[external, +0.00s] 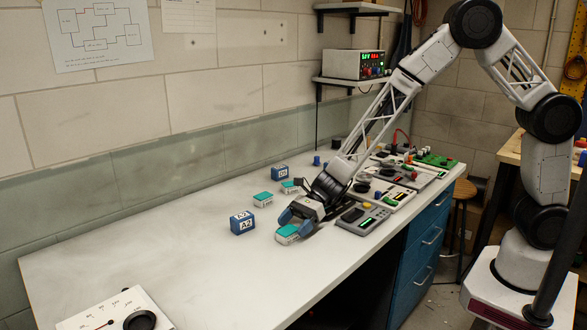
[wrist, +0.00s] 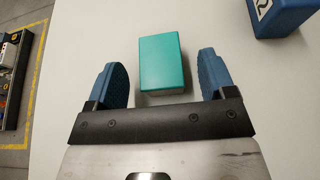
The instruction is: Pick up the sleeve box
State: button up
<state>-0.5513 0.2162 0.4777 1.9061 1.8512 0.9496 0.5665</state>
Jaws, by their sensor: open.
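A small box with a teal top and pale sides, which I take to be the sleeve box, lies flat on the white bench (external: 190,282). In the external view the box (external: 287,232) is at my gripper (external: 298,222), partly hidden by it. In the wrist view the box (wrist: 162,60) sits between the two blue fingers of my open gripper (wrist: 163,70), with a gap on each side. The fingers flank its nearer part, and its far end extends beyond them. I cannot tell how high the fingertips are above the bench.
A blue box marked A2 (external: 242,223) stands left of my gripper and shows in the wrist view (wrist: 278,17). Two more teal-topped boxes (external: 263,199) (external: 290,187) and another blue box (external: 280,172) lie behind. Grey devices (external: 358,220) are close on the right. The left bench is mostly clear.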

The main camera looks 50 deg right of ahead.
aim_at(292, 228)
jog(key=shift+a+f, duration=0.2)
jog(key=shift+a, duration=0.25)
jog(key=c, duration=1)
jog(key=shift+r, duration=0.2)
notch_tip(292, 228, up, 10)
jog(key=shift+f, duration=0.2)
dwell(0.6)
